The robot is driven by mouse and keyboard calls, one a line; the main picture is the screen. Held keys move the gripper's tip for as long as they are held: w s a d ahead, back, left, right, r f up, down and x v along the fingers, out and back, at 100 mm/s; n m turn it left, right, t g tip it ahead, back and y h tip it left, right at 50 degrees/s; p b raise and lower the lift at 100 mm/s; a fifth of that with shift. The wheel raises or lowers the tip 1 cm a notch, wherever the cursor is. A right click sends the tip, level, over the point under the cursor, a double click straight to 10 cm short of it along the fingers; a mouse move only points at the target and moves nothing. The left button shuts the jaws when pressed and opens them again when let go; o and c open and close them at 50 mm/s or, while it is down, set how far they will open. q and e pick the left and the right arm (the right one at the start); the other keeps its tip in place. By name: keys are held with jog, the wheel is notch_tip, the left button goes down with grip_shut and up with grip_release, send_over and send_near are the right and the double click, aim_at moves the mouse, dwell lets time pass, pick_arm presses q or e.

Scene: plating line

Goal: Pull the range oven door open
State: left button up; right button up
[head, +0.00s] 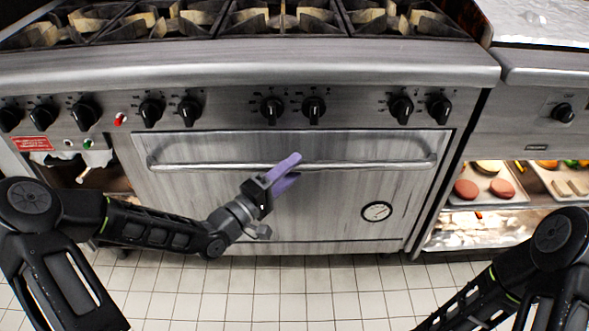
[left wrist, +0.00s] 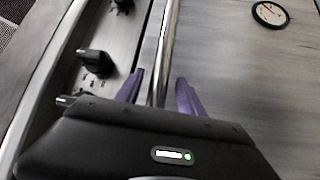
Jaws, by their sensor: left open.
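The oven door (head: 330,200) is a steel panel with a round dial gauge (head: 376,211), and it looks closed. Its long horizontal handle (head: 375,164) runs across the top of the door. My left gripper (head: 295,168) has purple fingers and is at the middle of the handle. In the left wrist view the handle bar (left wrist: 166,50) passes between the two open fingers of the gripper (left wrist: 160,88), one on each side. Whether a finger touches the bar cannot be told. My right gripper is out of view; only part of that arm shows at the lower right.
Black knobs (head: 272,108) line the panel above the door, below the steel front ledge (head: 250,64) and the burners (head: 280,20). At right, trays with food (head: 490,186) sit on an open shelf. The tiled floor (head: 290,290) before the door is clear.

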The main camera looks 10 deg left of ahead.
pick_arm(q)
jog(key=shift+w+d+r, duration=0.1)
jog(key=shift+w+d, duration=0.25)
jog(key=shift+w, duration=0.2)
grip_shut()
dwell(1.1)
